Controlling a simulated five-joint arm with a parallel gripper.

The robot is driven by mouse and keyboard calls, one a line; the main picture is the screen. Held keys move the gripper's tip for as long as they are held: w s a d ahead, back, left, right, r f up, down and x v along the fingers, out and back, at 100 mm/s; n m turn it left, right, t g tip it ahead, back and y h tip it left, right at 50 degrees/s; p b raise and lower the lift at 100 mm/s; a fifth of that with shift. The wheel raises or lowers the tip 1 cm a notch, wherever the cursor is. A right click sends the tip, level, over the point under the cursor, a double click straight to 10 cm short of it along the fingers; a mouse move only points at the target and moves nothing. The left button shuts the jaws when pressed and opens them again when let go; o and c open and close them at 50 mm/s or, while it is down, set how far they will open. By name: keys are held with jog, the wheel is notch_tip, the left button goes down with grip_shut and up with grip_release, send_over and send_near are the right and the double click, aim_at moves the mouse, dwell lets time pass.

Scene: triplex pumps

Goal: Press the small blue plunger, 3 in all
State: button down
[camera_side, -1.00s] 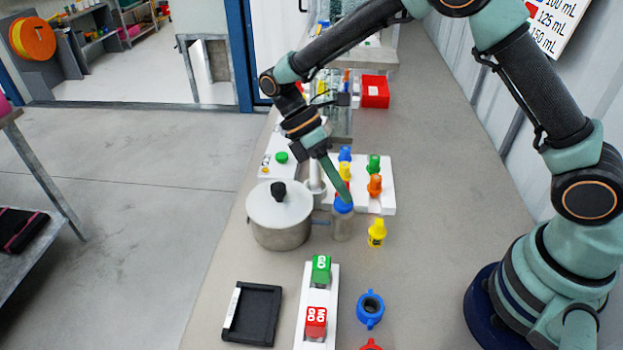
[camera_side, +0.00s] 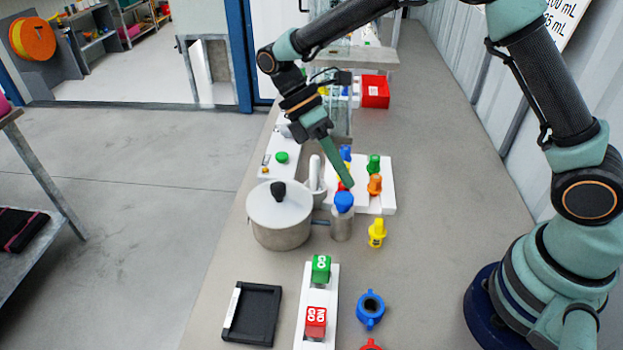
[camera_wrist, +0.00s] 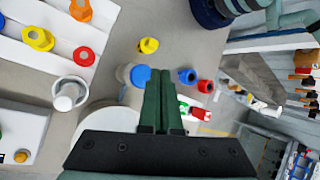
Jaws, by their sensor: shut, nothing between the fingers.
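A blue round plunger (camera_side: 344,200) tops a small grey cylinder (camera_side: 342,227) that stands upright on the bench. It also shows in the wrist view (camera_wrist: 141,75), just left of the fingertips. My gripper (camera_side: 349,184) is shut and empty, its fingers angled down. The tips are just above the plunger in the side view, and a small gap seems to show between them. In the wrist view the shut fingers (camera_wrist: 163,75) partly hide the area to the right of the plunger.
A lidded pot (camera_side: 280,217) stands close left of the cylinder. A white mortar with a pestle (camera_side: 317,182) and a white board (camera_side: 388,200) with several coloured knobs are behind. A yellow piece (camera_side: 377,233) is at right, a blue ring (camera_side: 370,309) in front. Bare bench lies further right.

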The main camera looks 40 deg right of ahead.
aim_at(341, 196)
jog(key=shift+r, duration=1.8)
jog(key=shift+d+r, duration=0.1)
jog(key=shift+r, duration=0.1)
jog(key=s+d+r+m+t+y, duration=0.1)
jog(key=s+d+r+m+t, duration=0.1)
jog(key=d+r+m+t, duration=0.2)
jog(key=s+d+r+m+t+y, duration=0.1)
jog(key=s+d+r+m+t, duration=0.2)
jog(key=d+m+t, duration=0.3)
jog(key=m+t, duration=0.2)
jog(key=m, duration=0.1)
jog(key=shift+d+r+m+t, duration=0.2)
jog(key=shift+r+m+t, duration=0.1)
jog(key=shift+r+m, duration=0.1)
